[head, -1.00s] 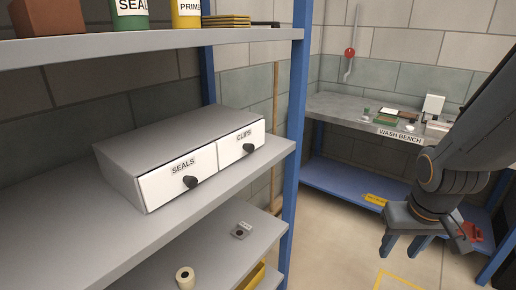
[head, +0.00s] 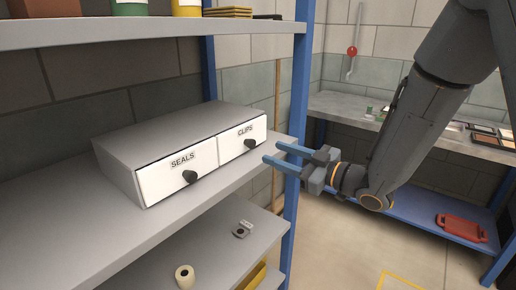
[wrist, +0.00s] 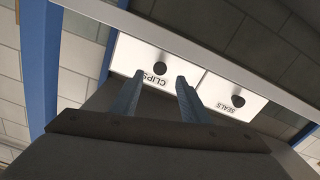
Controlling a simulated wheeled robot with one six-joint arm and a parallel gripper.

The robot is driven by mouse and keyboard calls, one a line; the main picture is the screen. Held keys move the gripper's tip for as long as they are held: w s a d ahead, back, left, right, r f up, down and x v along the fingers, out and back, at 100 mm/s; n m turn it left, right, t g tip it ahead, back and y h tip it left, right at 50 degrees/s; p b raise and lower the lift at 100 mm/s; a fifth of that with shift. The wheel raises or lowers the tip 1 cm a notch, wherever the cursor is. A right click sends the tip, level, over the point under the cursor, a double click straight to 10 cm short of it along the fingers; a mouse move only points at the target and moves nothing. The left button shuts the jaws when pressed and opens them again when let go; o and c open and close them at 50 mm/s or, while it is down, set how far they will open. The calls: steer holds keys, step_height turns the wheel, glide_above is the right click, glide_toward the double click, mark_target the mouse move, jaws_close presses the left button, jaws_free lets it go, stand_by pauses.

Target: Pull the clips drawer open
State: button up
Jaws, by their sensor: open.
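A grey two-drawer cabinet (head: 160,137) sits on the middle shelf. Its right drawer, the clips drawer (head: 236,149), has a white front marked CLIPS and a dark round knob (head: 250,143); the front looks shut. My gripper (head: 272,153) is open and empty, its two blue fingers pointing left at the clips drawer, a little short of the knob in the head view. In the wrist view the clips drawer (wrist: 138,57) appears upside down with its knob (wrist: 159,69) beyond the fingers (wrist: 158,98), with a gap in between.
The seals drawer (head: 170,180) with its own knob is just left of the clips drawer. A blue shelf post (head: 297,110) stands close to my gripper. The floor in front is clear.

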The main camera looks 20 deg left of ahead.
mark_target(254, 146)
steer(key=p+x, duration=0.1)
steer(key=x, duration=0.6)
steer(key=shift+a, duration=0.25)
steer(key=shift+c, duration=0.3)
jaws_close()
